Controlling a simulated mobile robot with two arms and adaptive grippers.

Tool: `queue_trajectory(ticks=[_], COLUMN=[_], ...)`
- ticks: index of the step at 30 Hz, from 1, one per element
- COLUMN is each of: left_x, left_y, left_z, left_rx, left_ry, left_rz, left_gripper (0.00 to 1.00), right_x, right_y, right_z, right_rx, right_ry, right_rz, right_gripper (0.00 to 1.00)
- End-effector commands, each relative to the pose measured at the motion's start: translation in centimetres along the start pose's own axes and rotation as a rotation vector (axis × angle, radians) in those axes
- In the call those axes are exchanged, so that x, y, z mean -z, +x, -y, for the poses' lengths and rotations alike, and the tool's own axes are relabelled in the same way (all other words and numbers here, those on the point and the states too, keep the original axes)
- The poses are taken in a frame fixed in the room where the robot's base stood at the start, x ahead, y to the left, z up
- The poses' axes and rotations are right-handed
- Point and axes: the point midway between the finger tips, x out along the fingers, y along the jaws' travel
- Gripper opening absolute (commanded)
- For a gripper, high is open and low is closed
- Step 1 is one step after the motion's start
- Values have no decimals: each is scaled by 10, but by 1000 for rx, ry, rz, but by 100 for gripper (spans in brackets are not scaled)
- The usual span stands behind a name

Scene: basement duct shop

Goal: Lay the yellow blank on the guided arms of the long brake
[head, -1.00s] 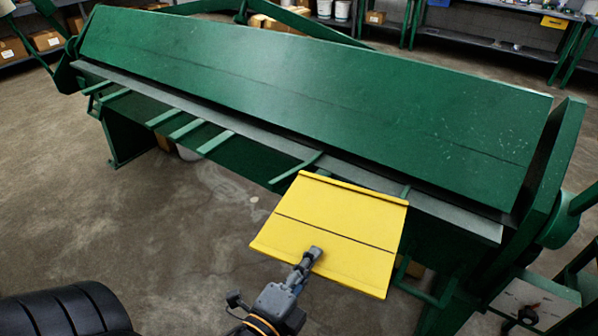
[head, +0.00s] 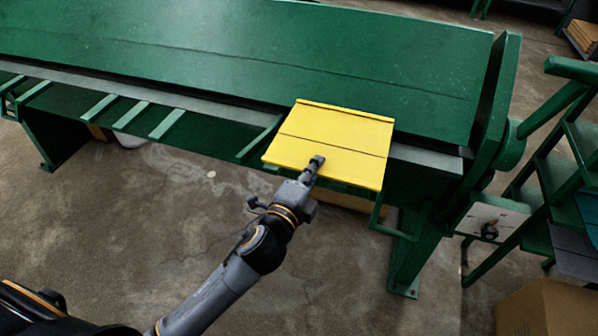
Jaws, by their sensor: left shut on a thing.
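The yellow blank (head: 345,130) is a flat sheet with a dark line across it and a folded far edge. It lies over the front of the green long brake (head: 300,50), its far edge at the grey bed strip (head: 215,93). My left gripper (head: 316,163) is shut on the blank's near edge. Guided arms stick out from the brake's front; one (head: 260,138) shows just left of the blank, and another (head: 398,228) shows below its right side. The blank hides what lies beneath it, so I cannot tell whether it rests on the arms. My right gripper is not in view.
Several short green arms (head: 130,115) stick out farther left along the brake. A green rack (head: 555,170) stands at the right, with a cardboard box (head: 545,308) below it. The concrete floor (head: 340,270) in front of the brake is clear.

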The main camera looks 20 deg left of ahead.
Motion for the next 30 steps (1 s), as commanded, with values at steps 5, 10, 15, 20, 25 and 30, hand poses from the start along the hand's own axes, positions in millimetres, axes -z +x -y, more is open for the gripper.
queue_trajectory(ticks=[5, 10, 15, 20, 25, 30], left_x=[-34, -50, -57, -62, -62, -62], left_y=[17, 26, 30, 33, 33, 33], left_z=[-31, -52, -61, -85, -98, -97], left_rx=[-2, 2, 3, -1, 2, 2], left_ry=[1, -1, 0, -6, -2, 0], left_rz=[2, 1, 0, 0, -1, -2], left_gripper=[0, 0, 0, 0, 0, 0], right_x=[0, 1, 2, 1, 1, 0], right_y=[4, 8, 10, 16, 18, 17], right_z=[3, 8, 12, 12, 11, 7], right_rx=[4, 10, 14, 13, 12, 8], right_ry=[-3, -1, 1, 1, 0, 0], right_rz=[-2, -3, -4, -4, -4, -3], right_gripper=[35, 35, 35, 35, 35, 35])
